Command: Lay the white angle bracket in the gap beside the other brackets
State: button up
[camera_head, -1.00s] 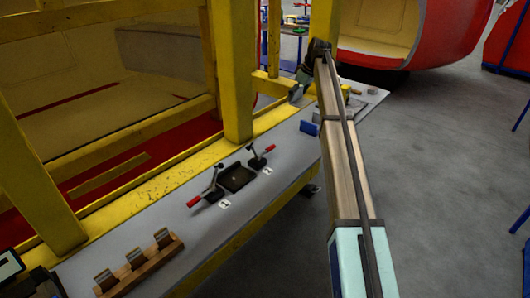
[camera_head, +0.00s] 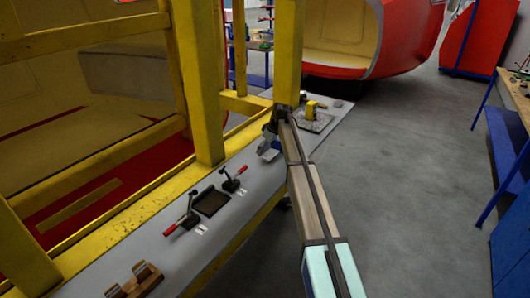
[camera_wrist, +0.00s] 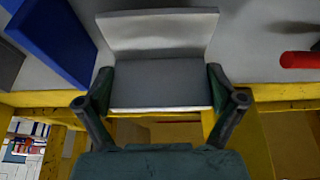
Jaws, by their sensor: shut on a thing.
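My gripper (camera_wrist: 165,92) is shut on the white angle bracket (camera_wrist: 160,92). In the wrist view, one finger presses each side of its lower flange, and the other flange stands up beyond it. In the head view, my gripper (camera_head: 270,142) is over the right part of the grey bench, near a blue block (camera_head: 266,155); the bracket is hard to make out there. The other brackets (camera_head: 143,270) stand in a row on a wooden block (camera_head: 152,281) at the lower left, partly cut off by the frame edge. The gap cannot be made out clearly.
The blue block (camera_wrist: 52,38) is close on the left in the wrist view. A dark plate (camera_head: 211,202) lies between two red-handled clamps (camera_head: 182,220). Yellow posts (camera_head: 200,90) rise behind the bench (camera_head: 185,245). A tray with a yellow piece (camera_head: 311,108) lies at the far right.

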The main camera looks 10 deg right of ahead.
aim_at(266, 152)
jog(key=shift+f+p, duration=0.3)
jog(key=shift+f, duration=1.1)
jog(key=shift+f, duration=0.2)
jog(key=o, duration=0.9)
jog(key=shift+r, duration=0.15)
jog(key=b+v, duration=0.3)
jog(key=v, duration=0.9)
